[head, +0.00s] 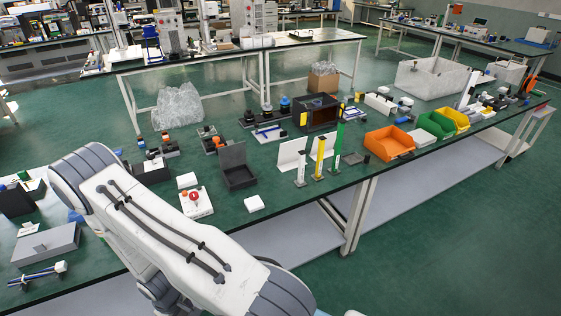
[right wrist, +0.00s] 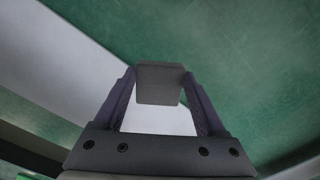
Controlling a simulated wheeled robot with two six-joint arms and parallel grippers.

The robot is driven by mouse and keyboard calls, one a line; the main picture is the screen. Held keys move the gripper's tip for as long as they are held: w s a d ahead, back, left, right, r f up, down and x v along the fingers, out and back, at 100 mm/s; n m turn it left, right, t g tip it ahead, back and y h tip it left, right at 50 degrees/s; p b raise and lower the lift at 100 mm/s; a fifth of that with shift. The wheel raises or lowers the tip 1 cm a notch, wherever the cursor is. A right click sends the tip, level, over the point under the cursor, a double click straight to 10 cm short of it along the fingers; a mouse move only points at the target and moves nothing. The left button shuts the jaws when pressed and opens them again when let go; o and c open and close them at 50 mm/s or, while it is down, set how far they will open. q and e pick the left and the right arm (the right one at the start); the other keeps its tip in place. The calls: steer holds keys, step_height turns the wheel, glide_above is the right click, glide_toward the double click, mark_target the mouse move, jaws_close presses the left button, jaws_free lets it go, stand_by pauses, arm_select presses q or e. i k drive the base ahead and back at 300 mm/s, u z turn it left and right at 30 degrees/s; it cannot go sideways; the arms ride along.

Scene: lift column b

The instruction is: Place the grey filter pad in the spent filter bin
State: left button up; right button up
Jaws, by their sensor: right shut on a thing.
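The grey filter pad (right wrist: 160,84) is a dark grey square pad in the right wrist view. My right gripper (right wrist: 159,92) is shut on it, with a dark finger at each side. The pad is held in the air over green floor and a pale panel. A dark grey open box (head: 237,168) with a raised back stands on the bench in the head view; I cannot tell whether it is the spent filter bin. My left gripper is not in view, and the right gripper does not show in the head view.
One of my white arms crosses the lower left and hides part of the bench (head: 262,214). Orange (head: 390,143), green (head: 436,125) and yellow (head: 457,117) bins stand at right. Upright posts (head: 319,158) and a black open-fronted case (head: 317,112) stand mid-bench. A white block (head: 254,203) lies near the front edge.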

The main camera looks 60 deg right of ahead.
mark_target(388, 147)
steer(key=u, duration=2.05)
steer(key=k, duration=2.4)
steer(key=z, duration=2.55)
